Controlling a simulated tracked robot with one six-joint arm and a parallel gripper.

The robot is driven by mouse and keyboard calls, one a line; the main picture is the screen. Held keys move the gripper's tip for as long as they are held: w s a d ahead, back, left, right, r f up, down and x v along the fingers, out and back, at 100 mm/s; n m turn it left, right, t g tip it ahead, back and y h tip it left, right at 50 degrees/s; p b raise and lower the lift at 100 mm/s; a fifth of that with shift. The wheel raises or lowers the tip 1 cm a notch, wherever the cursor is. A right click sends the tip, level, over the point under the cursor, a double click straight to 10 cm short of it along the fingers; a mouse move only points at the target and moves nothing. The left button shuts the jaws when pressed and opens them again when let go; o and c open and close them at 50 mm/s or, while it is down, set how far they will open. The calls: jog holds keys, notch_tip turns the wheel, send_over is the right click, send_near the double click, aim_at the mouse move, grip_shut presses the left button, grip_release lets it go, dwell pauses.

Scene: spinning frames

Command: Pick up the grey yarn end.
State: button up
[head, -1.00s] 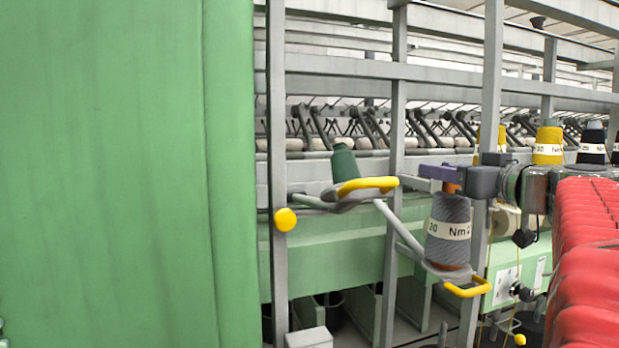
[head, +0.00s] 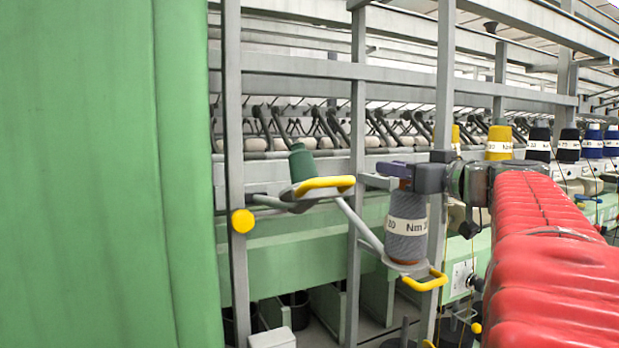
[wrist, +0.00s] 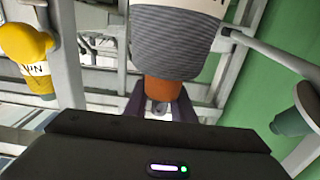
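The grey yarn cone (head: 407,240) stands upright on a holder with a yellow handle, a white "Nm" label around it. In the wrist view the grey cone (wrist: 172,42) fills the top middle, its orange-brown core tip (wrist: 164,90) towards my gripper. My gripper (head: 396,170) is at the top of the cone in the head view. In the wrist view its two purple fingers (wrist: 159,107) are apart, one on each side of the tip. I cannot tell whether they touch it. I cannot make out a loose grey yarn end.
A green cone (head: 302,162) sits on a neighbouring holder to the left. Grey frame posts (head: 357,150) stand close by. A large green panel (head: 90,180) blocks the left. Yellow (head: 499,141), black and blue cones stand at the right.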

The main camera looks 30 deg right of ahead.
grip_shut()
jog(key=shift+r, duration=0.1)
notch_tip(320, 180, up, 18)
dwell(0.9)
jog(key=shift+s, duration=0.15)
dwell(0.8)
